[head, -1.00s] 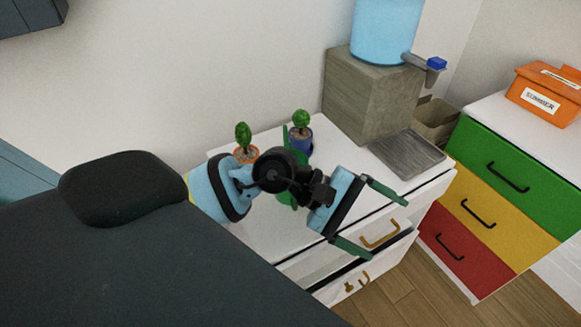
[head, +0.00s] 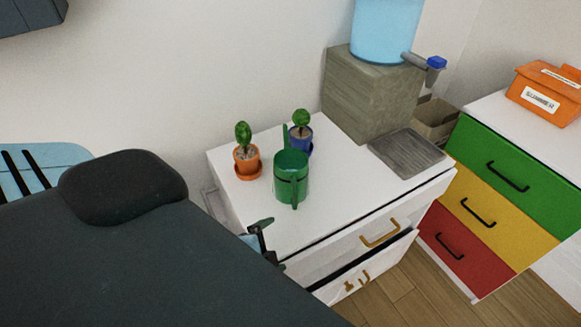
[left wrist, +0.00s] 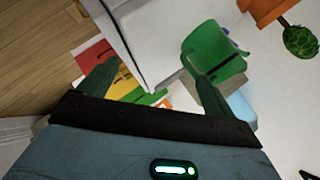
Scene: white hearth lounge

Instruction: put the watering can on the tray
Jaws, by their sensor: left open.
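The green watering can (head: 291,178) stands upright on the white cabinet top, in front of two potted plants. In the left wrist view the can (left wrist: 217,52) shows just beyond the right finger. The tray (head: 406,153), flat and grey-brown, lies on the same top at the right and is empty. My left gripper (head: 271,243) is at the cabinet's front left edge, apart from the can and partly hidden by dark parts of mine. Its fingers (left wrist: 148,82) are spread with nothing between them in the left wrist view. My right gripper is not in view.
An orange pot (head: 248,168) and a blue pot (head: 303,148) with plants stand close behind the can. A wooden block (head: 372,95) with a blue water dispenser stands behind the tray. The top before the tray is clear.

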